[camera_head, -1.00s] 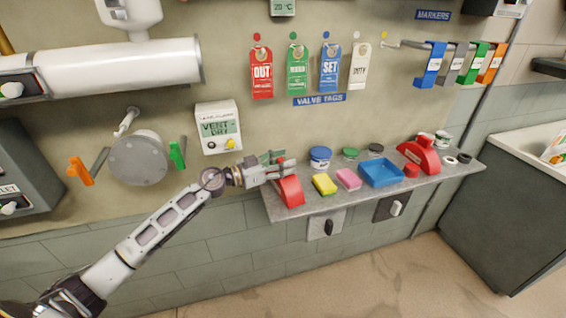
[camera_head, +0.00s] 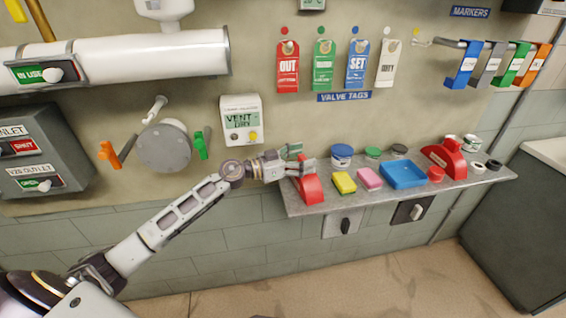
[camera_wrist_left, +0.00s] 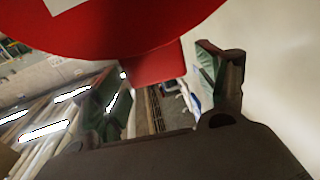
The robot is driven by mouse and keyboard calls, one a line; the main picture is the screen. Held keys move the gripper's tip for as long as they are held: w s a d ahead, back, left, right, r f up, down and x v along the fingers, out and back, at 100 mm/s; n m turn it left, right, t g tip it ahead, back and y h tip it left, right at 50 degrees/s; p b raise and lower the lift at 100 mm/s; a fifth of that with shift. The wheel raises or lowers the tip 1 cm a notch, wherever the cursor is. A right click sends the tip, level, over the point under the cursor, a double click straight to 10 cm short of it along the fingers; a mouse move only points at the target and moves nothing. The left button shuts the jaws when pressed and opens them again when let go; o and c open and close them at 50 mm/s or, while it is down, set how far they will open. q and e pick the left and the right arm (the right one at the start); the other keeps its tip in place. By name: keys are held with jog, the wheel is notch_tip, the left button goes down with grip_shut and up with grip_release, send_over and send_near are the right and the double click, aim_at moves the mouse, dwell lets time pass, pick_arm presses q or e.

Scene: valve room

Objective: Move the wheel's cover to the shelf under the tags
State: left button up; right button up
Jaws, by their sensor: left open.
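A red half-round cover (camera_head: 308,186) stands upright at the left end of the grey shelf (camera_head: 330,201), under the valve tags (camera_head: 338,65). My left gripper (camera_head: 302,160) is at its upper part, with its jaws open. In the left wrist view the red cover (camera_wrist_left: 120,30) fills the top, and its short tab reaches towards the gap between the open fingers (camera_wrist_left: 165,95). I cannot tell whether they touch it. A second red cover (camera_head: 446,158) stands farther right on the shelf. A round grey disc (camera_head: 165,147) sits on the wall between orange and green handles. My right gripper is out of view.
On the shelf are a blue-lidded jar (camera_head: 341,155), a yellow sponge (camera_head: 344,183), a pink sponge (camera_head: 369,178), a blue tray (camera_head: 403,174) and several small lids. A wall display (camera_head: 240,120) is above left of the gripper. Coloured markers (camera_head: 505,62) hang at upper right.

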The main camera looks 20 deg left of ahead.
pick_arm(q)
jog(key=v, duration=1.1)
jog(key=shift+s+a, duration=0.25)
dwell(0.6)
dwell(0.4)
